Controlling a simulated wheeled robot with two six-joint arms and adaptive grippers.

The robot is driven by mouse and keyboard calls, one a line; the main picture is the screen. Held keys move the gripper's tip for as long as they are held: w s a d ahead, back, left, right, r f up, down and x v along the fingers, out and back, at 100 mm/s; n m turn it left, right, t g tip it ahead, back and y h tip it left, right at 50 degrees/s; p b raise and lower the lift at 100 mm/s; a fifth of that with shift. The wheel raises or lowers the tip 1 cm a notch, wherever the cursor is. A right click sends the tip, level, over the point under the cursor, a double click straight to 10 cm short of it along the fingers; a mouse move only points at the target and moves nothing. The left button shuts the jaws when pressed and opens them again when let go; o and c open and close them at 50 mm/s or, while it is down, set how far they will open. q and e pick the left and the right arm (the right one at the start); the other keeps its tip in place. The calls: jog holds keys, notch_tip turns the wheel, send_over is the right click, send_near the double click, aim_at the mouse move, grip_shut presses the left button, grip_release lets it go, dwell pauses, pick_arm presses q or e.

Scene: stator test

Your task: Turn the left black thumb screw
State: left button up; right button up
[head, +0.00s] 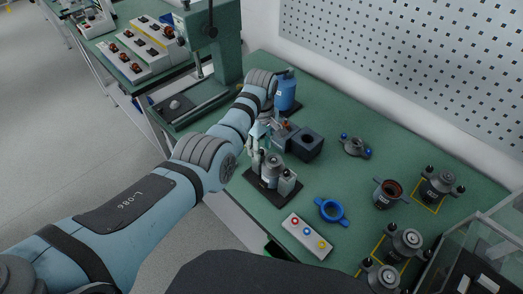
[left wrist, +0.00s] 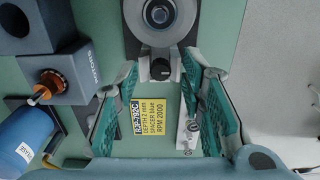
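My left gripper (head: 259,143) is above a fixture on a black base (head: 262,192), which carries grey metal cylinders. In the left wrist view the gripper (left wrist: 162,75) is open, with one teal-padded finger on each side. A black thumb screw (left wrist: 160,69) sits between the fingertips, below a round grey metal part (left wrist: 158,12). The fingers look apart from it. In the head view the gripper hides this screw. My right gripper is not in view.
A dark block with a hole (head: 307,144) and a blue bottle (head: 285,92) stand close behind the fixture. A blue ring (head: 330,210) and a button box (head: 307,236) are to its right. Several grey parts with black knobs (head: 438,185) stand farther right.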

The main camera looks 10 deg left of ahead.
pick_arm(q)
jog(key=shift+f, duration=0.45)
jog(key=shift+c, duration=0.3)
grip_shut()
